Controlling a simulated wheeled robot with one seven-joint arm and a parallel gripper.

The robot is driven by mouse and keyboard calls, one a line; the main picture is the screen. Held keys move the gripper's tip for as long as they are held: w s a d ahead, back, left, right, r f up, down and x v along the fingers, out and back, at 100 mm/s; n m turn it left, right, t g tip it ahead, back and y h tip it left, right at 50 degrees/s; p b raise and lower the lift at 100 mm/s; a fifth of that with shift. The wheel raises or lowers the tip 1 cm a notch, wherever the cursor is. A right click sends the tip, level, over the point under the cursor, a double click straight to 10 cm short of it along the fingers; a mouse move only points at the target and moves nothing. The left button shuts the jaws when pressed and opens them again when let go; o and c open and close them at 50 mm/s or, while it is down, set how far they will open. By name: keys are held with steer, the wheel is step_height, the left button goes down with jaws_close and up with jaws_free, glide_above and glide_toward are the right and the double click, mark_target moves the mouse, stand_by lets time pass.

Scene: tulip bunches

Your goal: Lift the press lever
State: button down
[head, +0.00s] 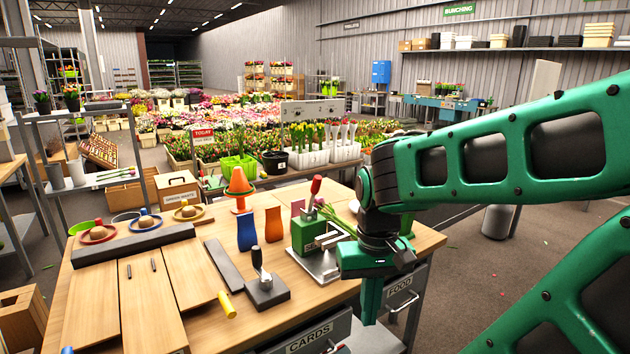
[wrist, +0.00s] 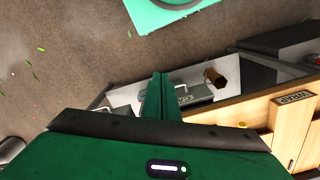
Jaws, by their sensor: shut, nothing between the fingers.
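A green press (head: 305,234) on a pale metal base stands on the wooden workbench (head: 215,262) in the head view. Its lever (head: 315,187) has a red grip and points up, tilted slightly to the right. My gripper (head: 371,318) is right of the press, at the bench's right edge, pointing down and apart from the lever. The wrist view shows its green fingers (wrist: 160,95) together, with nothing between them. The press and lever are not seen in the wrist view.
A second, black-handled lever (head: 260,262) stands on a grey block nearer the front. Blue (head: 246,230) and orange (head: 273,223) holders and an orange cone (head: 239,182) stand left of the press. An open drawer (wrist: 210,78) shows below my fingers in the wrist view.

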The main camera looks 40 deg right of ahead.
steer(key=w+a+f+m+t+y, duration=0.1)
steer(key=w+f+m+t+y, duration=0.1)
steer(key=w+f+m+y, duration=0.1)
steer(key=w+a+f+m+t+y, duration=0.1)
steer(key=w+f+m+t+y, duration=0.1)
steer(key=w+f, duration=0.4)
steer(key=w+f+m+t+y, duration=0.2)
steer(key=w+f+m+y, duration=0.2)
steer(key=w, duration=0.4)
steer(key=shift+w+a+f+m, duration=0.2)
steer(key=shift+a+f+m, duration=0.2)
steer(key=shift+f+m, duration=0.5)
steer(key=w+d+r+m+t, duration=0.4)
steer(key=t, duration=0.1)
steer(key=shift+r+m+y, duration=0.3)
steer(key=shift+r, duration=0.05)
steer(key=w+d+r+m+t+h, duration=0.1)
steer(key=w+d+r+m+t, duration=0.1)
steer(key=d+r+m+t, duration=0.3)
steer(key=m+t+h, duration=0.6)
steer(key=m+h, duration=0.1)
glide_toward(320, 188)
steer(key=x, duration=0.6)
steer(key=shift+w, duration=0.3)
